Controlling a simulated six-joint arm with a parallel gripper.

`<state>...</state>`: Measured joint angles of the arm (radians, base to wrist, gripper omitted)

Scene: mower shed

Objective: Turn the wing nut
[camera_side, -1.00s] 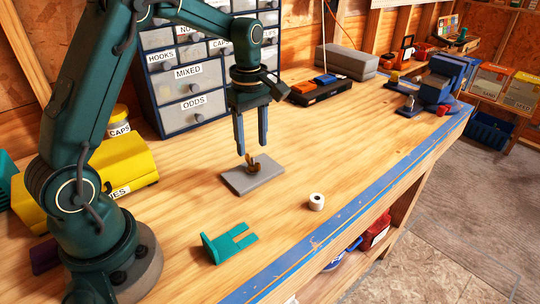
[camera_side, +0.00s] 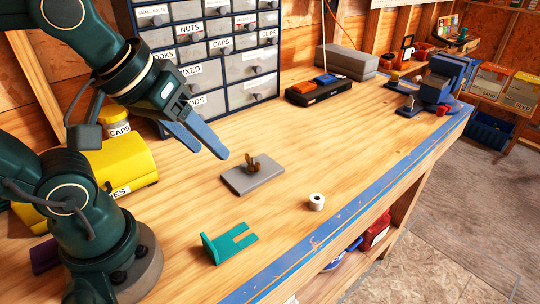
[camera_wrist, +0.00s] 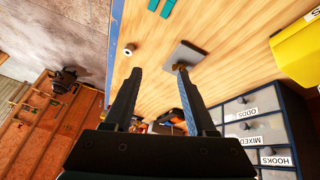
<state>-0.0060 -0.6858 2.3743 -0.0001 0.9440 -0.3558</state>
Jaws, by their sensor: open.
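The brass-brown wing nut (camera_side: 253,163) stands on a flat grey plate (camera_side: 240,182) on the bench in the side view. In the wrist view, the wing nut (camera_wrist: 180,66) shows at the plate's (camera_wrist: 187,52) edge, just beyond one finger's tip. My gripper (camera_side: 207,154) is open and empty, tilted down to the right, with its blue fingers up and to the left of the wing nut. It is apart from both nut and plate. In the wrist view my gripper (camera_wrist: 158,76) shows two dark fingers spread with nothing between them.
A white roll (camera_side: 316,201) and a teal bracket (camera_side: 229,243) lie on the bench in front of the plate. A labelled drawer cabinet (camera_side: 250,92) stands behind, and a yellow case (camera_side: 112,172) sits at left.

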